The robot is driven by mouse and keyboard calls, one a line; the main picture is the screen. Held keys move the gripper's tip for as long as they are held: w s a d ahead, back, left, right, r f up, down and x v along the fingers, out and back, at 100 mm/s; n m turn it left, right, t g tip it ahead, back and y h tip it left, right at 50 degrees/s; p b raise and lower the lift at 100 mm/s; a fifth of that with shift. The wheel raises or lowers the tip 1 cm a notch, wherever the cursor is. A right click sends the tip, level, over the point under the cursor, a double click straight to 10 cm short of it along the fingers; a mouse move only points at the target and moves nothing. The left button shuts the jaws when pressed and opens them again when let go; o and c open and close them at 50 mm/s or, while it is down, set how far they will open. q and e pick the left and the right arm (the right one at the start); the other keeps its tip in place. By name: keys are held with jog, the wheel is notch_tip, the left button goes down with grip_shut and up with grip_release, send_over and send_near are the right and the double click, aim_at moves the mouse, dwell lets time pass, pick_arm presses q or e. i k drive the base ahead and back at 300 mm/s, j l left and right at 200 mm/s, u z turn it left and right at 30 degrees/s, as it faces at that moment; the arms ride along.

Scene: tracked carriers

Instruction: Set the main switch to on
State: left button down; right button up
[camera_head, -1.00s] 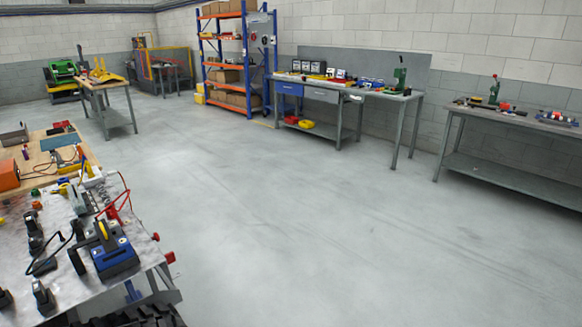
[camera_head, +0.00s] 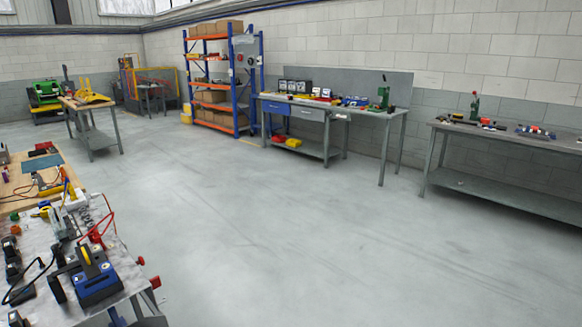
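No switch marked as the main switch can be made out for sure. A small grey panel (camera_head: 243,42) is on the right end of the blue and orange shelf rack (camera_head: 187,75). Small round red parts (camera_head: 240,58) show just below the panel. They are too small to tell what they are or how they are set. Neither of my grippers is in view.
A metal bench (camera_head: 105,312) with tools and a blue-black device (camera_head: 95,280) stands close at lower left. A grey workbench (camera_head: 385,114) and another bench (camera_head: 500,180) line the back wall. A wooden-topped table (camera_head: 85,103) stands far left. The middle floor (camera_head: 300,230) is clear.

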aim_at(155, 282)
jog(key=u, duration=0.55)
jog(key=i+l+u, duration=0.1)
jog(key=u, duration=0.25)
jog(key=i+l+u, duration=0.1)
jog(key=l+u, duration=0.15)
jog(key=u, duration=0.15)
jog(key=l+u, duration=0.15)
jog(key=u, duration=0.2)
jog(key=i+l+u, duration=0.1)
jog(key=l+u, duration=0.35)
jog(key=l, duration=0.5)
jog(key=l+u, duration=0.1)
jog(key=l, duration=0.9)
jog(key=l+u, duration=0.15)
jog(key=u, duration=0.25)
jog(key=i+l+u, duration=0.1)
jog(key=l+u, duration=0.25)
jog(key=i+l+u, duration=0.2)
jog(key=l, duration=0.2)
jog(key=l+u, duration=0.2)
jog(key=l, duration=0.15)
jog(key=k, duration=0.05)
